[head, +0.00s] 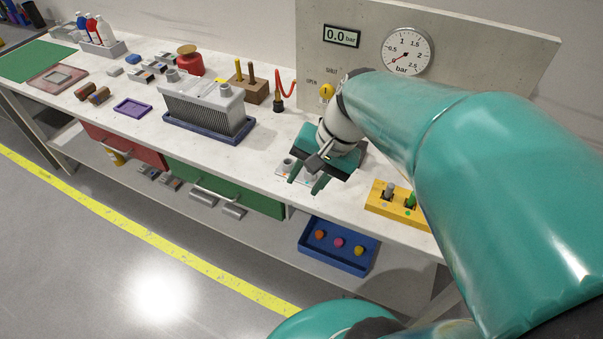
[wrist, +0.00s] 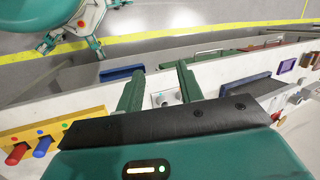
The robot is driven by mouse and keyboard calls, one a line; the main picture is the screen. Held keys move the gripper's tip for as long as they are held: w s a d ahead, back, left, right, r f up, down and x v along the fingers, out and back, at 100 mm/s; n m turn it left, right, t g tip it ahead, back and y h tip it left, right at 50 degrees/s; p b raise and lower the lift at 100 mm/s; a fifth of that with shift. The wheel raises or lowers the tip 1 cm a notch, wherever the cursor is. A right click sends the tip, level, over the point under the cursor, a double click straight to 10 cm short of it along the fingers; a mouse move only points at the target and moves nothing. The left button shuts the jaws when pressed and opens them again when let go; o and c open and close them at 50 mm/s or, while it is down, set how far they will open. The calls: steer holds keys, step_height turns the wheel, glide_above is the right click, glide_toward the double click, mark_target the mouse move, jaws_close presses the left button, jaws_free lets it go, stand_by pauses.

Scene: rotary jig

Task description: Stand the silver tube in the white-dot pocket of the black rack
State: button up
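My gripper (head: 306,180) is open over the bench front, its two green fingers pointing down and apart. In the wrist view, the gap between the fingers (wrist: 160,75) is empty. Below them, a small white plate (wrist: 153,101) bears a short silver cylinder (wrist: 170,98) and a teal dot. The plate (head: 281,172) is partly hidden by my gripper in the head view. A grey, tube-like peg (head: 389,190) stands in the yellow rack (head: 378,204) to the right; I cannot tell which is the silver tube. I cannot make out a black rack or white-dot pocket.
A grey finned block (head: 205,105) stands in a dark blue tray left of my gripper. A gauge panel (head: 460,50) rises behind. A blue tray (head: 312,255) with coloured knobs is below the bench top. A purple tray (head: 132,107) lies farther left.

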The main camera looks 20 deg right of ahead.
steer(key=s+a+r+n+t+h, duration=0.2)
steer(key=s+r+n+t+h, duration=0.1)
steer(key=n, duration=0.4)
steer(key=shift+s+a+r+n+t+h, duration=0.25)
steer(key=shift+s+r+n+t+h, duration=0.25)
steer(key=shift+s+r, duration=0.5)
steer(key=shift+d, duration=0.1)
